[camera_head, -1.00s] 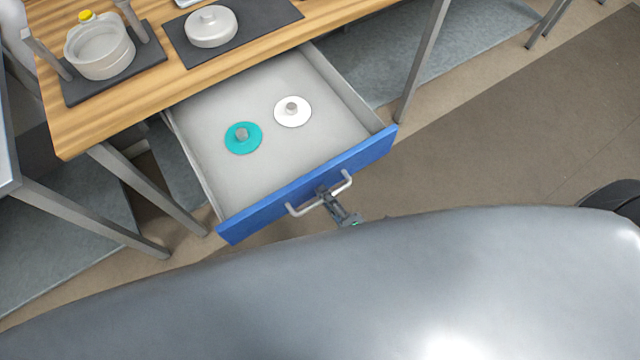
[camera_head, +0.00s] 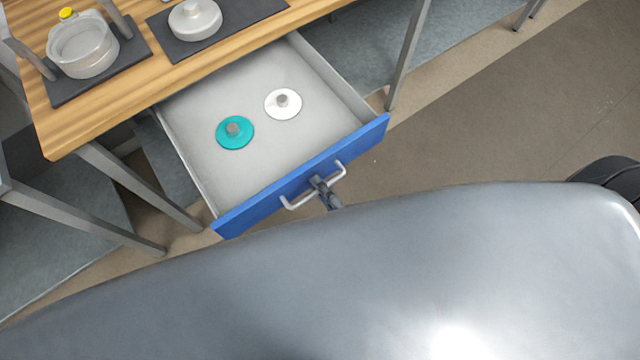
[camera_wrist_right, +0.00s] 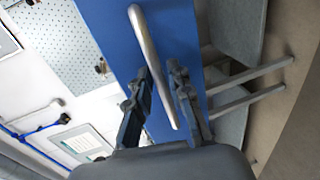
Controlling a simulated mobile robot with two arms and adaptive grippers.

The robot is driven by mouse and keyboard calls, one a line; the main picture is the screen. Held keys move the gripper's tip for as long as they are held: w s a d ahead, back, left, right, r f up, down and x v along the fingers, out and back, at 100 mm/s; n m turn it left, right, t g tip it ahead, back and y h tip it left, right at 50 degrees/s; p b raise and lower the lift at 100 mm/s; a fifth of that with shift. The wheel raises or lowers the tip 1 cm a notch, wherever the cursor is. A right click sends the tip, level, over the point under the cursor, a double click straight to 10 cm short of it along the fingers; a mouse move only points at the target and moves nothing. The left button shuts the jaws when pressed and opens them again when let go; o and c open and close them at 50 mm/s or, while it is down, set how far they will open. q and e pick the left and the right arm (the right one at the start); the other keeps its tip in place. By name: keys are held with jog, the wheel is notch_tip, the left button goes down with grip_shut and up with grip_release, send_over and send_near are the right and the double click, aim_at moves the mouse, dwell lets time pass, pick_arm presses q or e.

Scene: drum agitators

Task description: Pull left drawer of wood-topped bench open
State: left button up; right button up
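The wood-topped bench (camera_head: 120,108) stands at the upper left in the head view. Its left drawer (camera_head: 242,172) is pulled well out and has a blue front (camera_head: 257,208). A teal disc (camera_head: 235,141) and a white disc (camera_head: 276,112), each with a grey knob, lie inside. My right gripper (camera_head: 318,185) is at the middle of the pale bar handle (camera_head: 338,174). My left gripper is not in view.
A glass pot (camera_head: 84,55) and a grey lidded dish (camera_head: 195,20) stand on dark mats on the bench. A metal bench leg (camera_head: 408,55) is right of the drawer. Open floor (camera_head: 490,110) lies to the right. My grey body fills the lower part.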

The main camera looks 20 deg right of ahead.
jog(key=v, duration=1.1)
jog(key=shift+s, duration=0.25)
jog(key=shift+d, duration=0.1)
